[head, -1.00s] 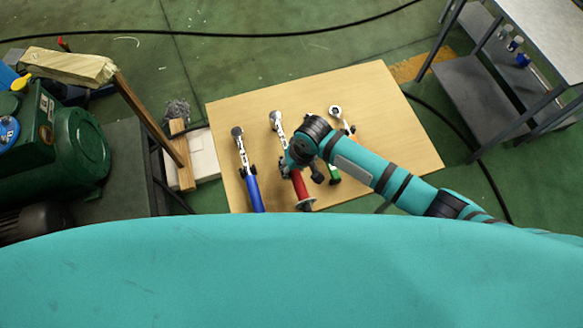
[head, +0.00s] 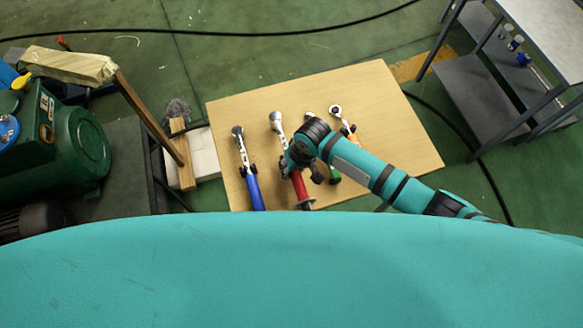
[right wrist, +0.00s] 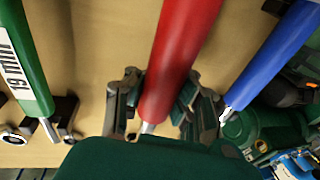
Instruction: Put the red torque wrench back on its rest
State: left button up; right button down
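The red torque wrench (head: 299,187) lies lengthwise over the wooden board, its silver head (head: 276,121) toward the far side. My right gripper (head: 302,173) is over its handle, one finger on each side. In the right wrist view the red handle (right wrist: 178,65) runs between the fingers (right wrist: 164,103), whose pads appear to press against both sides. The wrench's own rest is hidden under the gripper and handle, so I cannot tell whether it touches the rest. My left gripper is not in view.
The blue wrench (head: 254,190) lies to the left, the green one (head: 334,178) to the right, near an orange-handled one (head: 350,132). Black brackets (right wrist: 65,112) support the green wrench. The wooden board (head: 390,150) is clear at right. A green machine (head: 80,150) stands at left.

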jog(key=shift+d+b+x, duration=0.2)
jog(key=shift+b+x, duration=0.3)
jog(key=shift+x, duration=0.45)
jog(key=c, duration=1.2)
grip_release()
jog(key=shift+s, duration=0.1)
jog(key=shift+s+d+f, duration=0.1)
jog(key=shift+f, duration=0.1)
jog(key=v, duration=1.2)
jog(key=shift+r, duration=0.2)
